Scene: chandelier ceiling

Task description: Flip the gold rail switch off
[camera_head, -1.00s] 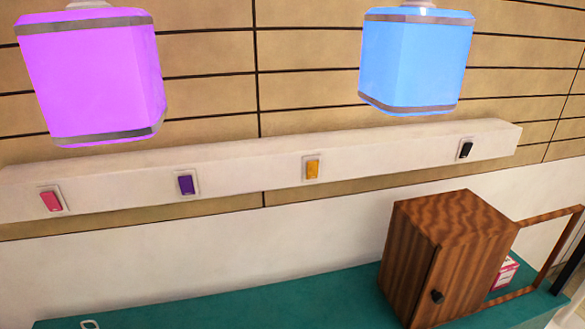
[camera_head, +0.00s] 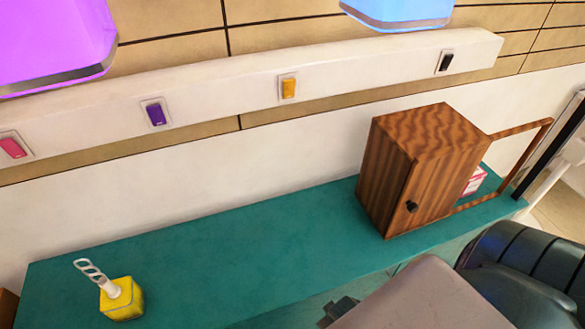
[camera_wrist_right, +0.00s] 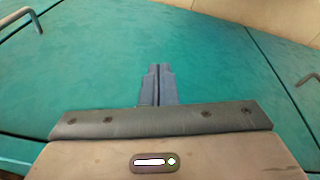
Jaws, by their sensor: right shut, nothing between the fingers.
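The gold switch (camera_head: 288,87) sits on the white rail (camera_head: 215,92) on the wall, between the purple switch (camera_head: 156,114) on its left and the black switch (camera_head: 445,62) on its right. A pink switch (camera_head: 12,148) is at the far left. My right gripper (camera_wrist_right: 157,72) is shut and empty in the right wrist view, over the teal surface. In the head view its dark fingers (camera_head: 338,311) show at the bottom, well below and apart from the gold switch. My left gripper is not in view.
A wooden cabinet (camera_head: 420,170) stands on the teal counter (camera_head: 230,225) at right, beside a wooden frame (camera_head: 545,135) and a pink box (camera_head: 474,180). A yellow block-like object (camera_head: 122,300) stands at left. Purple (camera_head: 50,40) and blue (camera_head: 400,10) lamps hang above. The counter's middle is clear.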

